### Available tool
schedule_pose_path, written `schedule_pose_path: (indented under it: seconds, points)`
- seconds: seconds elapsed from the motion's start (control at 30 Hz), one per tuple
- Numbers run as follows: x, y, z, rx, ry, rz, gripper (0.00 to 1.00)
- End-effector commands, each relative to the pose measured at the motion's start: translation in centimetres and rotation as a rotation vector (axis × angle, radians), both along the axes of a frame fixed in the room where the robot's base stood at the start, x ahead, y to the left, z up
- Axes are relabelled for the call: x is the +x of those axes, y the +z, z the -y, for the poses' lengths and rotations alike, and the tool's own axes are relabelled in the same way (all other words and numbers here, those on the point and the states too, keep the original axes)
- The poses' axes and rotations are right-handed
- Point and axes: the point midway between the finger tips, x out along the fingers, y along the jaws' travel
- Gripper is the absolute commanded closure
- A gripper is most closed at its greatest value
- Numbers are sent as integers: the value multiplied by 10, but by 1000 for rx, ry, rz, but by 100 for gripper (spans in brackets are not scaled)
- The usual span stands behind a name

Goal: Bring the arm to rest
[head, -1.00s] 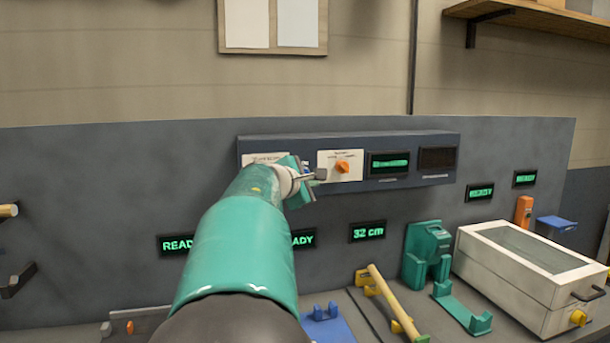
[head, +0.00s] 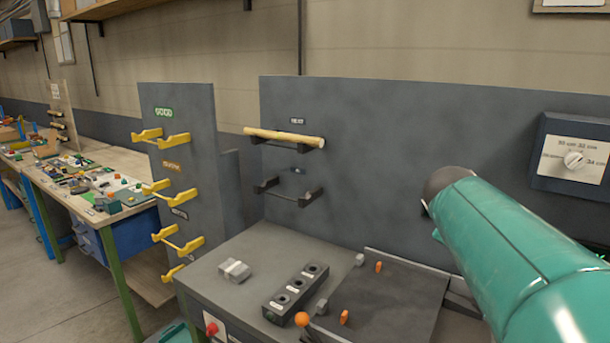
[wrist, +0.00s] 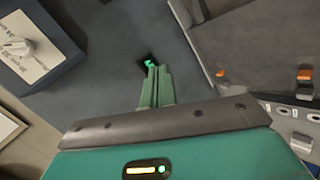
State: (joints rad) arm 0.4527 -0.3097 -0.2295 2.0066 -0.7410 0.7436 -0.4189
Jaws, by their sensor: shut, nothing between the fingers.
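My arm (head: 510,250) is green and reaches in from the lower right in the head view, bent at a dark joint in front of the grey back panel. My gripper is hidden in the head view. In the wrist view my gripper (wrist: 157,72) shows as two green fingers lying close together, shut with nothing between them. The fingers are in front of the grey panel, apart from the dial box and the bench.
A dial box (head: 573,158) is on the panel at the right. A wooden rod (head: 285,137) lies on the panel's upper bracket. Yellow brackets (head: 175,187) line the side board. A dark block with several round holes (head: 295,292) and an orange-knobbed lever (head: 302,319) are on the bench.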

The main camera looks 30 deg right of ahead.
Motion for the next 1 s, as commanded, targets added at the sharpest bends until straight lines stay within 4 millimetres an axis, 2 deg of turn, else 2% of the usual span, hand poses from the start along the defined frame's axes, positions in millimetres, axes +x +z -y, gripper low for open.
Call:
schedule_pose_path:
  seconds: [0.03, 0.13, 0.23, 0.4, 0.5, 0.6, 0.7, 1.0]
  points:
    - [11, -11, -35, 63, 31, 48, 100]
    - [25, -33, -99, 200, 66, 128, 100]
    - [29, -56, -164, 343, 96, 183, 100]
    - [15, -96, -273, 592, 130, 225, 100]
    - [-2, -117, -324, 719, 135, 222, 100]
    - [-17, -132, -357, 806, 130, 211, 100]
    - [-25, -139, -372, 849, 125, 203, 100]
    - [-27, -140, -374, 855, 123, 202, 100]
